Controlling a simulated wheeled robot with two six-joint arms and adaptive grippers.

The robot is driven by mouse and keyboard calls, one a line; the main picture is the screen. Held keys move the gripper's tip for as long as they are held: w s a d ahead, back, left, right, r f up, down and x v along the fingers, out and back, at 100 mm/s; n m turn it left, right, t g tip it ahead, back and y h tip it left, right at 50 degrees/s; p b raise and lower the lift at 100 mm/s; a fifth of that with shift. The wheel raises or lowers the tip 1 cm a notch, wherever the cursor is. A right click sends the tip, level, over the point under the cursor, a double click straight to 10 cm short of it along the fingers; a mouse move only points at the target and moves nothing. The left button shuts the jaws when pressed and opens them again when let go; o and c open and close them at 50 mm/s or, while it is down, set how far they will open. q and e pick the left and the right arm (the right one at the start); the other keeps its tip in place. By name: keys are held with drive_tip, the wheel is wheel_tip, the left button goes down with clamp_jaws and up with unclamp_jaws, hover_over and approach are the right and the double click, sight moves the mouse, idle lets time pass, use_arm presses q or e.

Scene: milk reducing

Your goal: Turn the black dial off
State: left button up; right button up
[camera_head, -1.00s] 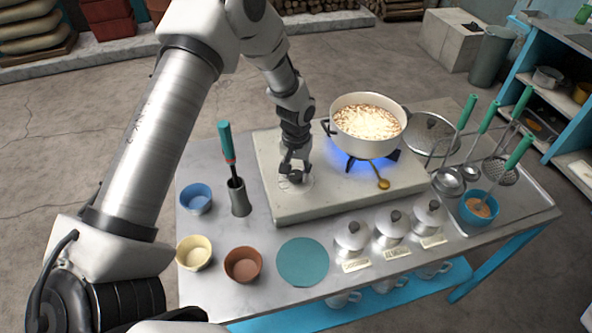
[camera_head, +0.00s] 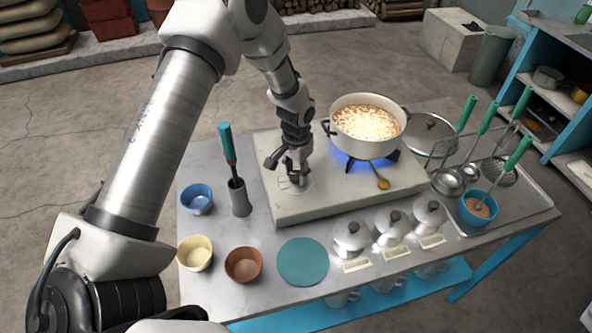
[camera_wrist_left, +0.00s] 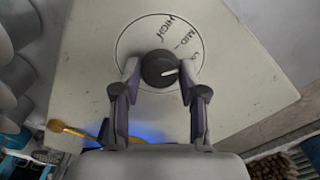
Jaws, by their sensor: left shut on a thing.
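The black dial (camera_wrist_left: 160,69) sits on the cream stove top (camera_head: 340,204), inside a printed ring with HIGH and MID marks. In the left wrist view its white pointer line points to the right, just below the lettering by MID. My left gripper (camera_head: 294,180) comes down over the dial, and in the left wrist view its two fingers (camera_wrist_left: 158,78) are closed on the dial's sides. In the head view the gripper mostly hides the dial. A blue flame (camera_head: 357,165) burns under the white pot (camera_head: 368,143) of bubbling food. My right gripper is not in view.
A wooden spoon (camera_head: 382,183) lies on the stove beside the burner. A teal-handled tool stands in a metal cup (camera_head: 240,199) left of the stove. Bowls, a teal round mat (camera_head: 303,262) and lidded jars stand along the front.

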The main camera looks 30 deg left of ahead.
sight(296, 175)
use_arm(q)
drive_tip(key=m, duration=0.5)
drive_tip(key=shift+s+f+m, duration=0.1)
drive_tip(key=shift+m, duration=0.2)
drive_tip(key=m, duration=0.5)
drive_tip(key=shift+m, duration=0.3)
drive_tip(key=o, duration=1.2)
drive_tip(key=shift+c, duration=0.2)
wheel_tip(296, 175, up, 12)
